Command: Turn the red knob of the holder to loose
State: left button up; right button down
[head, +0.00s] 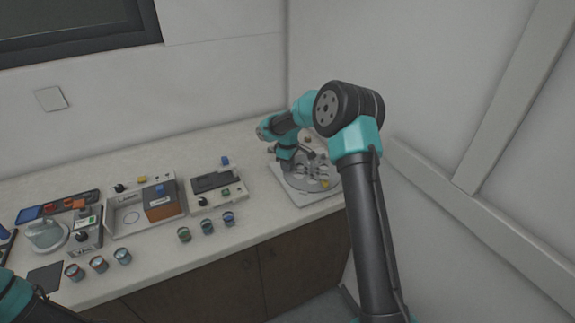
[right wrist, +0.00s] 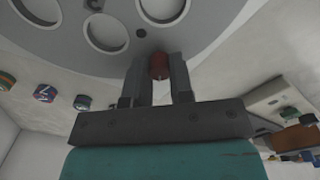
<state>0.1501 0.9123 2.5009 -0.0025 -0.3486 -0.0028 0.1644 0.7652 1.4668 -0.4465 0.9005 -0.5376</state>
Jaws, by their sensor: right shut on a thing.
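The holder is a grey round plate with several round holes (head: 303,183) on a light square base at the right end of the counter. In the right wrist view its underside or face (right wrist: 205,35) fills the top. The red knob (right wrist: 159,66) sits at the plate's edge, between the two fingers of my right gripper (right wrist: 159,75). The fingers are shut on the knob, one on each side. In the head view my right gripper (head: 288,160) is over the holder and mostly hides the knob. My left gripper is out of view; only part of my left arm shows at the lower left.
Several small round jars (head: 207,226) stand along the counter's front. A machine with an orange-brown block (head: 163,204) and a grey control box (head: 217,190) stand left of the holder. The wall (head: 350,50) is close behind and right of the holder.

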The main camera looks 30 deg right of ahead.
jog(key=n, duration=1.4)
jog(key=shift+n, duration=0.4)
jog(key=n, duration=0.9)
jog(key=c, duration=1)
grip_release()
